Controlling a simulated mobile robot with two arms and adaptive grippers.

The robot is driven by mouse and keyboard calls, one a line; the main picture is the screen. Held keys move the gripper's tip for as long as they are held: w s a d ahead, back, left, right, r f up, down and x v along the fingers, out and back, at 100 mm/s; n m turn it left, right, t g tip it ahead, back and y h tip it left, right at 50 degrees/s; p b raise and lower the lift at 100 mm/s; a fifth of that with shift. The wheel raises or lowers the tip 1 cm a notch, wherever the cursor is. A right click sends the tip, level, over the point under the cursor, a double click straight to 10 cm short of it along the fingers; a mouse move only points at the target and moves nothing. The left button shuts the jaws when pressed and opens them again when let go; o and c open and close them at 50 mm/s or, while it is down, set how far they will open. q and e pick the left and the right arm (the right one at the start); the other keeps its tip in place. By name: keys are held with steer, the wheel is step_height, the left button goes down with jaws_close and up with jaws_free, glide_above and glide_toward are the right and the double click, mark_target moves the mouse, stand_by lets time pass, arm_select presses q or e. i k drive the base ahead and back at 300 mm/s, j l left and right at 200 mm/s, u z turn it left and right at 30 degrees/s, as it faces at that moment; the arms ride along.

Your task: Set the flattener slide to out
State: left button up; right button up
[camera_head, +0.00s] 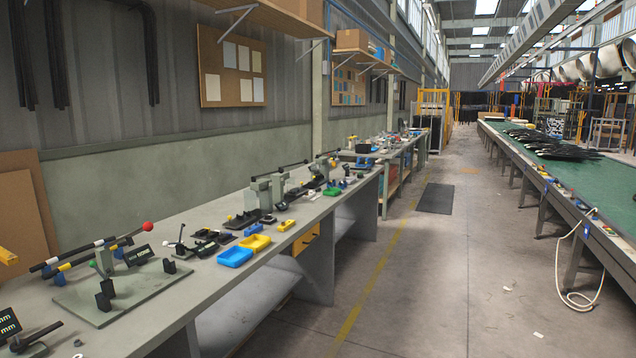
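A long grey workbench (215,205) runs along the left wall with several bench devices on it. The nearest device has a grey-green base plate (150,287), a striped rod with a red ball knob (148,227) and dark blocks standing on the plate. Farther along stand grey upright presses (262,192) with black bar handles. I cannot tell which device is the flattener, and its slide and position are not readable from here. Neither of my grippers is in view.
A blue tray (235,257) and a yellow tray (255,244) lie near the bench's front edge. A dark floor mat (435,198) lies in the aisle. A green conveyor (575,165) runs along the right. The concrete aisle between is mostly free, with a white hose (577,303) at right.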

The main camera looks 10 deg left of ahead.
mark_target(317, 180)
steer(key=i+z, duration=0.2)
steer(key=i, duration=4.4)
steer(key=l, duration=0.1)
